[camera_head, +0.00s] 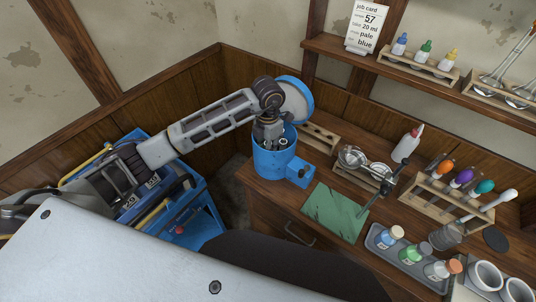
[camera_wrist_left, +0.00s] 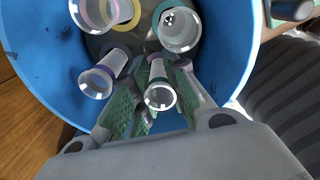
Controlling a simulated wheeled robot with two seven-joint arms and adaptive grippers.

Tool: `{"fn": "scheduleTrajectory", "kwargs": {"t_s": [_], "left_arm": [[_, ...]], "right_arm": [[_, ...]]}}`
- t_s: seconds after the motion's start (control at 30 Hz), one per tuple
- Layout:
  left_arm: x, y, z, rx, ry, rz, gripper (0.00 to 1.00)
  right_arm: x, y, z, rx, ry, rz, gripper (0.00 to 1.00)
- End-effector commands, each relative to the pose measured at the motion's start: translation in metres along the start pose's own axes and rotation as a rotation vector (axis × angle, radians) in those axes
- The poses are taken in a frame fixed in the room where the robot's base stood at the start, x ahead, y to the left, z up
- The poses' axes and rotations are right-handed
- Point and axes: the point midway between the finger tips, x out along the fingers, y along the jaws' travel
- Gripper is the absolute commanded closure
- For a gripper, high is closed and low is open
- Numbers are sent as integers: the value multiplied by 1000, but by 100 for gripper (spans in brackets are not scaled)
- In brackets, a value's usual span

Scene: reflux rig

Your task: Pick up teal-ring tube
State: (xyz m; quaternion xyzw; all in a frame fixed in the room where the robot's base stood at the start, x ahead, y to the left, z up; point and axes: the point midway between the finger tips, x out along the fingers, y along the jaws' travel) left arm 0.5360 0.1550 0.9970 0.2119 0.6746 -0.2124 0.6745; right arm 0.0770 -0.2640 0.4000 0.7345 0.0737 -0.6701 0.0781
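A round blue pot (camera_head: 273,160) stands at the back-left end of the wooden bench. My left gripper (camera_head: 268,130) reaches down into its mouth. In the left wrist view, several clear tubes stand inside the pot. A purple-ring tube (camera_wrist_left: 97,82) is to the left. Another tube (camera_wrist_left: 180,28) is beyond, and a pink-banded tube (camera_wrist_left: 112,10) is at upper left. My right gripper is out of view.
A wooden rack (camera_head: 320,136) stands behind the pot, and a green mat (camera_head: 335,212) lies to its right. Farther right are a rack of coloured-top droppers (camera_head: 432,206) and a grey bottle tray (camera_head: 408,262). A blue tool cart (camera_head: 192,210) is left of the bench.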

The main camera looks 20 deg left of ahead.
Motion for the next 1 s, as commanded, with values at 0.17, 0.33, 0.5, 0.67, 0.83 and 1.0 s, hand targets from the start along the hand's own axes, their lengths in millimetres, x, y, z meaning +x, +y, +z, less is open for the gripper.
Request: {"fn": "scheduleTrajectory", "kwargs": {"t_s": [0.17, 0.33, 0.5, 0.67, 0.83, 1.0], "left_arm": [[0, 0, 0, 0, 0, 0, 100], [-2, 0, 0, 0, -1, 0, 100], [-8, 0, 1, -1, -2, 1, 100], [-22, 1, 1, -1, -3, 2, 100], [-43, 1, 1, 0, -4, 2, 100], [-65, 1, 1, 0, -3, 1, 100]], "right_arm": [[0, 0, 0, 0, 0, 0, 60], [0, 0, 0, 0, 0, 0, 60], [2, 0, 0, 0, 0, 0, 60], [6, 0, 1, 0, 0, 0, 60], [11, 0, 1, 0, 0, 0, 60], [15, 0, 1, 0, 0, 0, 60]]}}
